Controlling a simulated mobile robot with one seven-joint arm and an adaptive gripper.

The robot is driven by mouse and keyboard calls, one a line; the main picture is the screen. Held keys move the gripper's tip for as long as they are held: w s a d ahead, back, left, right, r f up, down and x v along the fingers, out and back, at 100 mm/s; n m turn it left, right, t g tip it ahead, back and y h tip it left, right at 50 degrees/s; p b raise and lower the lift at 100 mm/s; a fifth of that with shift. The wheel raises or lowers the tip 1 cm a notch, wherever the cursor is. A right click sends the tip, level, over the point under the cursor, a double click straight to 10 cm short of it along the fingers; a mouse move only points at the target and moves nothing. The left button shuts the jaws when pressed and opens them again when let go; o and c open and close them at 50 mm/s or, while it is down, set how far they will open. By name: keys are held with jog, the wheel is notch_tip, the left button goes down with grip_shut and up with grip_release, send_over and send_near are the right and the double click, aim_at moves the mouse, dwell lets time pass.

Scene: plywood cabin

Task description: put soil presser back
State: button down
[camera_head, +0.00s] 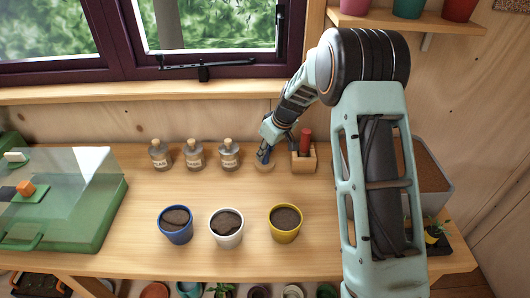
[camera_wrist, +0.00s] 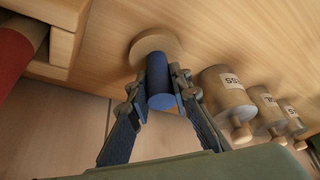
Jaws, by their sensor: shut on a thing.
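The soil presser has a blue handle (camera_wrist: 160,82) and a round wooden disc (camera_wrist: 154,42); in the head view its disc (camera_head: 264,168) is just left of the wooden holder. My gripper (camera_wrist: 160,92) is shut on the blue handle, with one finger on each side; it also shows in the head view (camera_head: 266,150). The disc is at or close to the table top; I cannot tell whether it touches. The wooden holder (camera_head: 303,168) carries a red-handled tool (camera_head: 306,142). Both also show at the left of the wrist view, the holder (camera_wrist: 62,45) and the red handle (camera_wrist: 14,55).
Several corked bottles (camera_head: 228,156) stand left of the presser. Blue (camera_head: 176,236), white (camera_head: 226,241) and yellow (camera_head: 285,236) pots of soil stand in front. A green box with a clear cover (camera_head: 100,215) is at left, a grey soil bin (camera_head: 440,190) at right.

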jog(key=c, duration=1.8)
grip_release()
jog(key=shift+o, duration=0.2)
jog(key=shift+r, duration=0.1)
jog(key=shift+r+p, duration=0.25)
jog(key=shift+p, duration=0.1)
jog(key=b+v, duration=0.1)
jog(key=v, duration=1)
jog(key=shift+s+d+r, duration=0.15)
jog(key=shift+r, duration=0.1)
